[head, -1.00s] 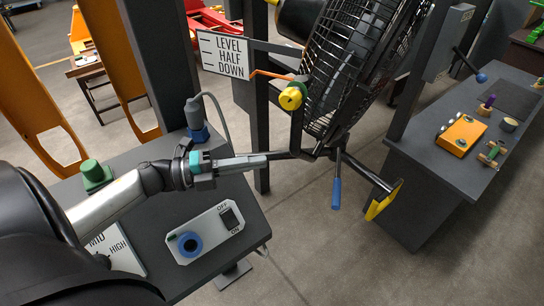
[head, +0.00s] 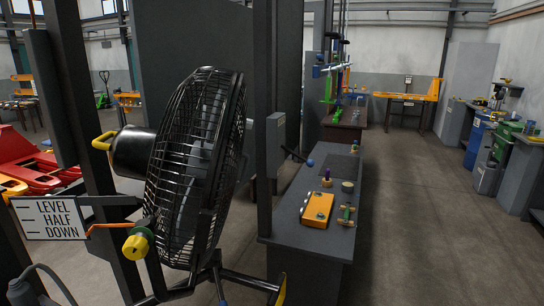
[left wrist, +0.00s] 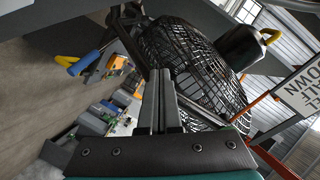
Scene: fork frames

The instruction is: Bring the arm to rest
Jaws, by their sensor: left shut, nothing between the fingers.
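My left gripper (left wrist: 160,76) shows in the left wrist view, its two fingers shut together with nothing between them. The caged black fan (left wrist: 200,65) is beyond and around the fingertips in that view; I cannot tell the exact gap. My left arm does not show in the head view now, and my right arm is in neither view. In the head view the fan (head: 195,165) stands tilted at centre left on its frame. A yellow knob (head: 136,246) with a green collar and an orange pointer (head: 108,226) sit beside the LEVEL/HALF/DOWN sign (head: 50,219).
A dark post (head: 264,120) stands right of the fan. A grey bench (head: 295,221) behind it carries an orange box (head: 317,208) and small parts. Open floor (head: 415,220) lies to the right. A blue-and-yellow handle (left wrist: 78,65) is left of my fingers in the wrist view.

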